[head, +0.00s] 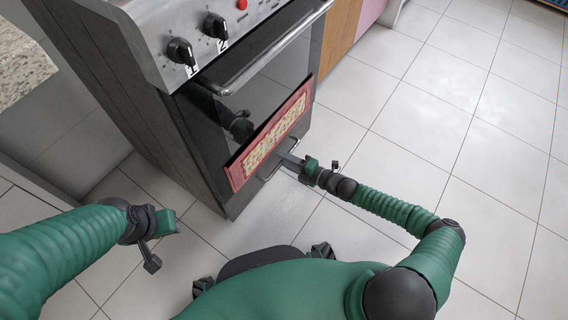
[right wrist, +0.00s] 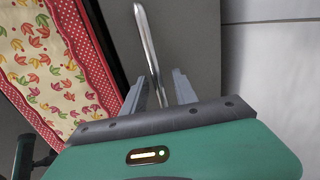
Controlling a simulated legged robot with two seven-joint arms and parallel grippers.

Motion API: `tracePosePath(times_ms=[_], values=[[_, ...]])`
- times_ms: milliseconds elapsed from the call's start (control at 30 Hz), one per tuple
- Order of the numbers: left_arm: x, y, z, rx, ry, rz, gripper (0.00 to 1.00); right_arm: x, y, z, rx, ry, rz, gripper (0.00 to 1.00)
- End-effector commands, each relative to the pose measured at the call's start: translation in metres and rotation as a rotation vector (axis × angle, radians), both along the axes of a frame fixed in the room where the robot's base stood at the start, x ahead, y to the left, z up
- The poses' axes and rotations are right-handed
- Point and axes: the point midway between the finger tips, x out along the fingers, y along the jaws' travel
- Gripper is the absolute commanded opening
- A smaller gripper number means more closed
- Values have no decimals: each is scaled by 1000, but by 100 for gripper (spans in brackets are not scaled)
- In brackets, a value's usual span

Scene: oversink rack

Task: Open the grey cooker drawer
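The grey cooker drawer (head: 241,202) is the low front panel of the cooker, under the oven door, and looks shut. It fills the middle of the right wrist view (right wrist: 195,40). Its metal bar handle (right wrist: 148,42) runs between the two fingers of my right gripper (right wrist: 160,90). The fingers stand apart with a gap beside the bar, so the gripper is open around it. In the head view my right gripper (head: 291,160) is at the drawer front, partly hiding the handle. My left gripper (head: 160,240) is empty and its fingers are apart, away from the cooker.
A red-edged patterned towel (head: 270,138) hangs on the oven door (head: 265,95), just above the drawer, close to my right gripper. Knobs (head: 181,52) sit on the cooker's top panel. The tiled floor (head: 430,120) to the right is clear.

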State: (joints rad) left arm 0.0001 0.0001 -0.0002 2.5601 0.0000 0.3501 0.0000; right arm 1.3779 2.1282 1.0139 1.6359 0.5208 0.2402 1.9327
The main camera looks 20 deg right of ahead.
Motion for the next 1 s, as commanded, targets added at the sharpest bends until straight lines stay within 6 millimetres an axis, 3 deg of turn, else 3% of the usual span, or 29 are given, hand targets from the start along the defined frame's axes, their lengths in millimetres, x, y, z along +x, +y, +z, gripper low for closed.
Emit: tracePosePath(times_ms=[333,600,1000], values=[[0,0,-3,0,0,0,36,5,5,0,0,0,0,33],[0,0,-3,0,0,0,36,5,4,-1,-1,-1,0,0],[0,0,-4,0,0,0,36,5,4,-2,-2,2,0,0]])
